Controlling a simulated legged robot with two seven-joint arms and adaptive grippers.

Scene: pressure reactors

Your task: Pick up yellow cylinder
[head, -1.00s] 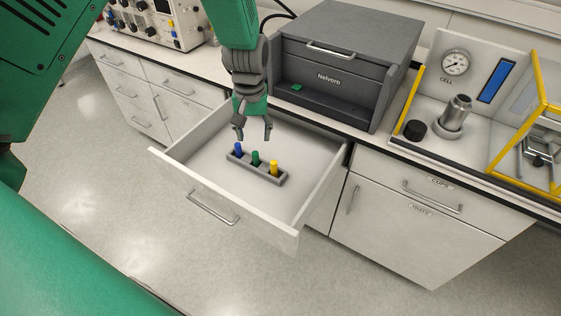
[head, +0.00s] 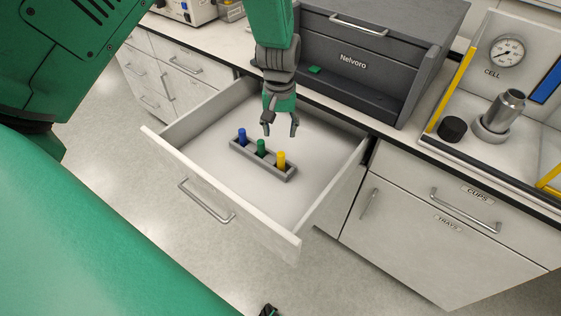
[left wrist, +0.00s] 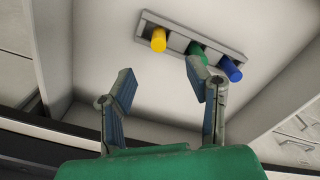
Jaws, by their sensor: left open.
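The yellow cylinder (head: 281,159) stands upright in the right-hand slot of a small grey rack (head: 237,147), which lies in the open drawer. A green cylinder (head: 262,147) and a blue cylinder (head: 242,135) stand in the same rack. My left gripper (head: 280,133) is open and empty, above and behind the rack, apart from the cylinders. In the left wrist view, the yellow cylinder (left wrist: 158,40) shows beyond the open fingers (left wrist: 160,82), with the green cylinder (left wrist: 197,53) and the blue cylinder (left wrist: 230,69) to its right.
The open white drawer (head: 215,190) has bare floor around the rack, bounded by raised walls. A dark grey Nelvoro box (head: 355,85) stands on the counter behind it. A black knob-like piece (head: 452,129) and a metal cylinder (head: 500,115) stand at the right.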

